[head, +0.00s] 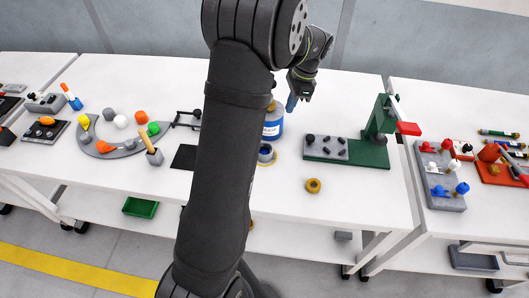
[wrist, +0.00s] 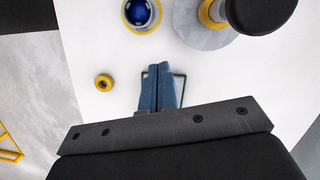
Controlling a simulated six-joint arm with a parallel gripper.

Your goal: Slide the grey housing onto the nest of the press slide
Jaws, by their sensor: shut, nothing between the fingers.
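A small grey round piece with a blue centre (head: 265,153) sits on a yellow ring on the table, just left of and below my gripper; it looks like the grey housing. In the wrist view a blue ball in a grey cup on a yellow base (wrist: 141,14) shows at the top edge, seemingly the same piece. The green press (head: 375,152) with a red handle stands to the right; a grey block (head: 326,148) with several black knobs lies on its base. I cannot make out the nest. My gripper (head: 291,106) has blue fingers (wrist: 161,68), shut and empty above the table.
Coloured parts lie at the left. Free table lies around the yellow ring.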

